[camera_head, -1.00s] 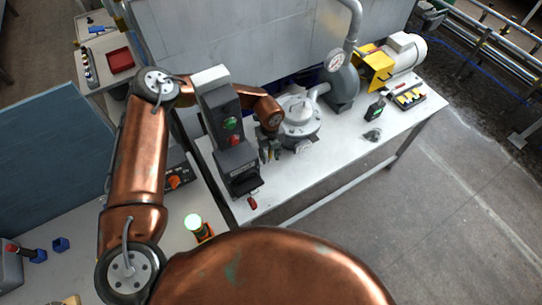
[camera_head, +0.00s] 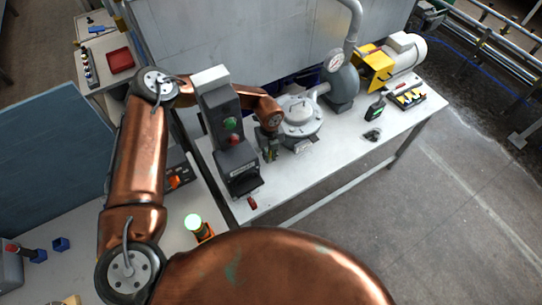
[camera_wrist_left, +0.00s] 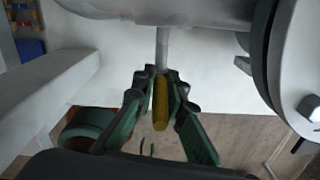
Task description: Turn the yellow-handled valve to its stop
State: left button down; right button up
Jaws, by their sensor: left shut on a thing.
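The yellow valve handle (camera_wrist_left: 160,106) points toward the camera in the left wrist view, with a grey stem (camera_wrist_left: 162,46) behind it. The green fingers of my left gripper (camera_wrist_left: 160,84) stand on both sides of the handle and are shut on it. In the head view my left gripper (camera_head: 270,149) is beside the round grey metal vessel (camera_head: 301,118), at its left. There the handle is mostly hidden by the gripper and too small to make out clearly. My right gripper is not in view.
A dark control box (camera_head: 238,170) with green and red buttons stands close left of the gripper. A grey pump with a gauge (camera_head: 343,82) and a yellow-guarded motor (camera_head: 376,68) stand farther right. The bench (camera_head: 340,150) is clear in front of the vessel.

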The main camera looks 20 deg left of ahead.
pick_arm(q)
jog(key=shift+s+a+r+t+h+p, duration=0.1)
jog(key=shift+s+a+t+h+p, duration=0.25)
jog(key=shift+p, duration=0.3)
jog(key=shift+t+h+p, duration=0.3)
jog(key=shift+t+h, duration=0.35)
jog(key=shift+w, duration=0.1)
jog(key=c, duration=2)
grip_release()
jog(key=shift+o, duration=0.2)
notch_tip(320, 180, up, 10)
jog(key=shift+f, duration=0.15)
